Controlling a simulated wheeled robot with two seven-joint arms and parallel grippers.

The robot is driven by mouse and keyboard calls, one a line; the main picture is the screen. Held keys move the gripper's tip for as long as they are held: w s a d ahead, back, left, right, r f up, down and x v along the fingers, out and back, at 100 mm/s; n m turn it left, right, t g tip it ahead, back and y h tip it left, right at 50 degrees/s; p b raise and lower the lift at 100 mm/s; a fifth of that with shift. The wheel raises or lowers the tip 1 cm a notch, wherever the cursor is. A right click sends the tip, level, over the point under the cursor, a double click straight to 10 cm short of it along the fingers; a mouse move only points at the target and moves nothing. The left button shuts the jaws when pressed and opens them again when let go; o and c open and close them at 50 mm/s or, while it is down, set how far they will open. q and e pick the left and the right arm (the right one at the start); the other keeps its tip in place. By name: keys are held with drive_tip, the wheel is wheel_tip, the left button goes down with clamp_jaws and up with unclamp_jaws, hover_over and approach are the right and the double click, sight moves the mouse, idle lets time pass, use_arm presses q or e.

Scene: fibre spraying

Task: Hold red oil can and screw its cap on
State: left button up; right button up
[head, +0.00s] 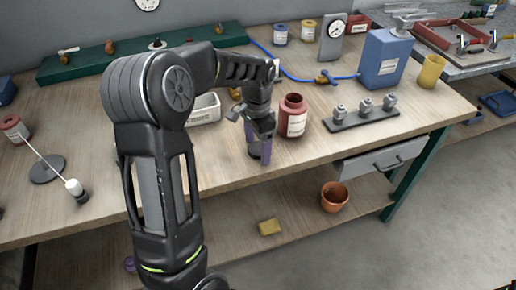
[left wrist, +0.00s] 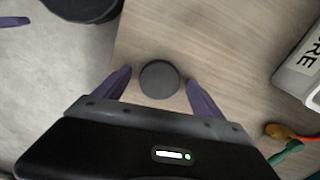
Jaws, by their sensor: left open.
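The red oil can (head: 293,115) stands upright on the table with its mouth uncovered and a pale label on its front. My left gripper (head: 258,152) is just left of the can, pointing down, with its purple fingers open. In the left wrist view, a dark round cap (left wrist: 159,80) lies on the table between the left fingers, with a gap on both sides. In the head view the cap is largely hidden by the fingers. A purple finger-like piece (left wrist: 15,21) at the left edge of the left wrist view may belong to my right gripper; its state does not show.
A white labelled bin (head: 205,110) stands behind my left gripper. A rack with several metal fittings (head: 363,117) is right of the can, before a blue can (head: 384,58). The table's front edge runs close to my gripper. A terracotta pot (head: 334,197) sits below.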

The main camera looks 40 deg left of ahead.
use_arm(q)
drive_tip(key=c, duration=1.4)
